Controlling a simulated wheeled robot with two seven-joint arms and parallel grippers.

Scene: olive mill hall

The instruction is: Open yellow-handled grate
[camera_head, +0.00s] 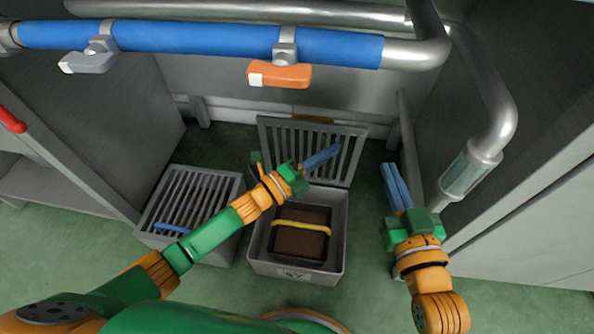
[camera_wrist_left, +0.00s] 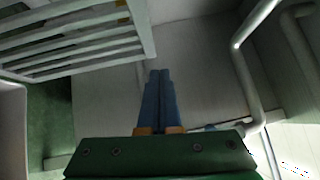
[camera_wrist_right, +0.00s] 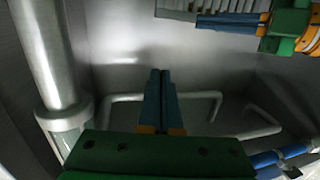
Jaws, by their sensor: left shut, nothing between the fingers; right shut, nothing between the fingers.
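The grate (camera_head: 268,141) stands raised and tilted back at the rear edge of the middle grey box (camera_head: 258,258). A small yellow piece, seemingly its handle, shows behind its top edge, mostly hidden. The grate also shows in the left wrist view (camera_wrist_left: 75,62), with a bit of yellow at its upper edge. My left gripper (camera_head: 336,149) is shut and empty, its blue fingers in front of the raised grate in the head view; whether they touch cannot be told. My right gripper (camera_head: 388,167) is shut and empty, right of the box.
A brown block (camera_head: 298,243) with a yellow strap (camera_head: 300,226) lies inside the open box. A second box with a closed, blue-handled grate (camera_head: 195,195) stands left. A blue pipe (camera_head: 200,37) with grey (camera_head: 88,62) and orange (camera_head: 280,76) levers crosses above. Metal piping and cabinet walls bound the right.

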